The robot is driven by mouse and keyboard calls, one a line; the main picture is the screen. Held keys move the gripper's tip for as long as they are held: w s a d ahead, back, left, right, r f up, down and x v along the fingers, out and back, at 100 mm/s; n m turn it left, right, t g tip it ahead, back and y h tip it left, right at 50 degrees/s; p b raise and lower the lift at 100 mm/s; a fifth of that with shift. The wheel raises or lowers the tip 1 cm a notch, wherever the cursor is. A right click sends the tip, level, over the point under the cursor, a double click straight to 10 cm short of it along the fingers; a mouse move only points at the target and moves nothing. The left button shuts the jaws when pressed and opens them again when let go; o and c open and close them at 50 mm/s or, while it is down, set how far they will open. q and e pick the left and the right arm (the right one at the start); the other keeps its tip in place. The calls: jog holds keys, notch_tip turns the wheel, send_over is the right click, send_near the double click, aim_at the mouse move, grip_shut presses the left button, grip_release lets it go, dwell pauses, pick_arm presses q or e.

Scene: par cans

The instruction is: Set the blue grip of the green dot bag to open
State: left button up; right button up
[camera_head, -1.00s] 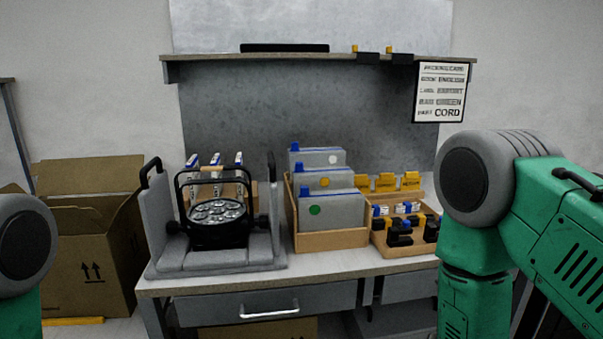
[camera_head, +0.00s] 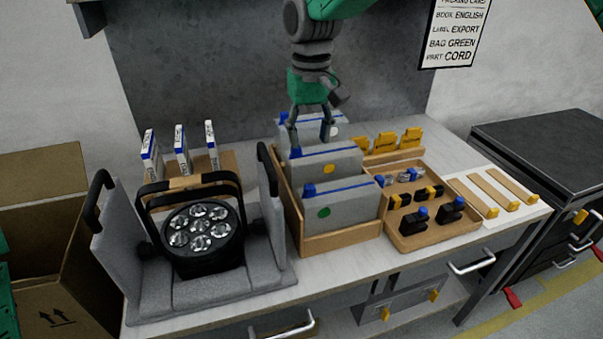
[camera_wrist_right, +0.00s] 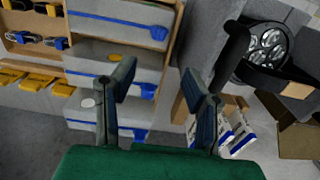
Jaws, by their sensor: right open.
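The green dot bag (camera_head: 345,208) is the front one of three grey bags standing in a wooden holder (camera_head: 338,241). Its blue grip (camera_head: 309,190) stands at the left end of the blue strip along its top edge. In the right wrist view this bag's blue grip (camera_wrist_right: 163,33) shows near the top, and its dot is out of sight. My right gripper (camera_head: 311,145) is open and empty, above the rear of the holder by the back bag, behind and apart from the green dot bag. Its two fingers (camera_wrist_right: 160,72) are spread in the wrist view. My left gripper is out of view.
The yellow dot bag (camera_head: 341,168) and a white dot bag (camera_head: 310,128) stand behind. A lamp (camera_head: 201,228) in grey foam is on the left. A wooden tray (camera_head: 412,232) of connectors is on the right. A card (camera_head: 455,32) reads "BAG GREEN".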

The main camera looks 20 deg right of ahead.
aim_at(310, 186)
notch_tip(310, 186, down, 12)
jog(key=shift+d+r, duration=0.1)
jog(key=shift+r, duration=0.05)
jog(key=shift+f, duration=0.85)
